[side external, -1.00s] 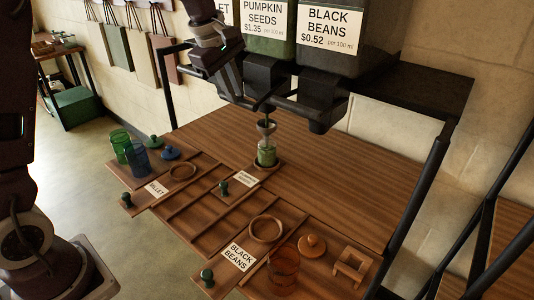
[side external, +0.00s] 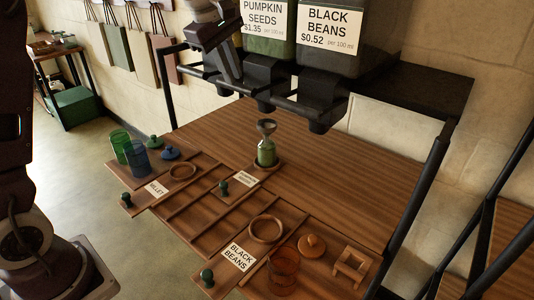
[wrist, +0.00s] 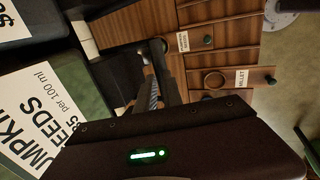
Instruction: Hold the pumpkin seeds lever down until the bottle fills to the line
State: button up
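The bottle (side external: 266,154) stands upright under the pumpkin seeds dispenser (side external: 266,45), with a funnel (side external: 266,127) in its mouth. It looks green with seeds inside; I cannot make out the fill line. No seeds fall from the spout (side external: 265,104). My gripper is high at the dispenser's left side in the side view; its narrow fingers (wrist: 158,75) show close together in the wrist view, with nothing visible between them. The pumpkin seeds lever is not clear behind my gripper, so I cannot tell whether they touch.
The black beans dispenser (side external: 328,50) hangs to the right. Green (side external: 120,146) and blue (side external: 139,163) jars stand at the left of the wooden table, and an orange jar (side external: 284,270) stands at the front. A wooden ring (side external: 266,229) lies between.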

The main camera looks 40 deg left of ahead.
jog(key=shift+r, duration=0.2)
jog(key=shift+r, duration=2.45)
jog(key=s+d+f+m+t, duration=0.1)
jog(key=s+d+m, duration=0.3)
jog(key=s, duration=0.6)
jog(key=s+d+m, duration=0.2)
jog(key=s+m, duration=0.5)
jog(key=s, duration=0.3)
jog(key=s+d+f+m, duration=0.1)
jog(key=s+f+m, duration=0.6)
jog(key=s, duration=0.4)
jog(key=shift+s+d+f+t, duration=0.3)
jog(key=shift+f, duration=0.55)
